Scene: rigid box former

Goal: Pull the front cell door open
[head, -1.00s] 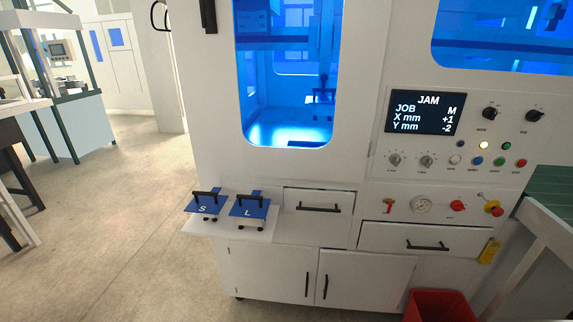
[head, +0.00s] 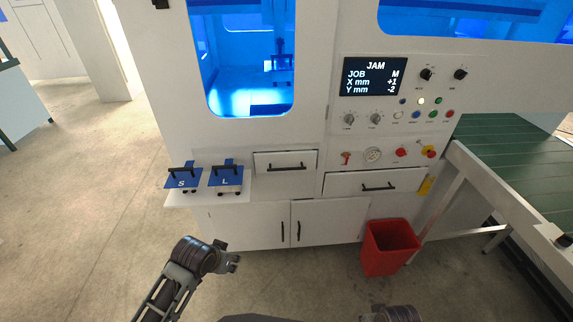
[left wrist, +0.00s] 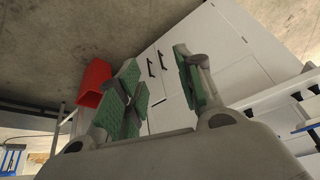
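The front cell door is the tall white panel with the blue-lit window (head: 203,105) in the head view. The door looks shut. A black piece (head: 160,3), perhaps its handle, shows at the top edge and is mostly cut off. My left gripper (head: 235,262) is low in front of the lower cabinet, well below the door and apart from it. In the left wrist view its green-padded fingers (left wrist: 160,92) are spread with nothing between them. Part of my right arm shows at the bottom edge; its gripper (head: 376,311) is largely cut off.
A shelf with blue S and L plates (head: 226,176) sticks out below the door. Drawers (head: 285,162) and cabinet doors (head: 248,226) are shut. A red bin (head: 390,247) stands on the floor at right, by a green conveyor (head: 510,165). The floor at left is clear.

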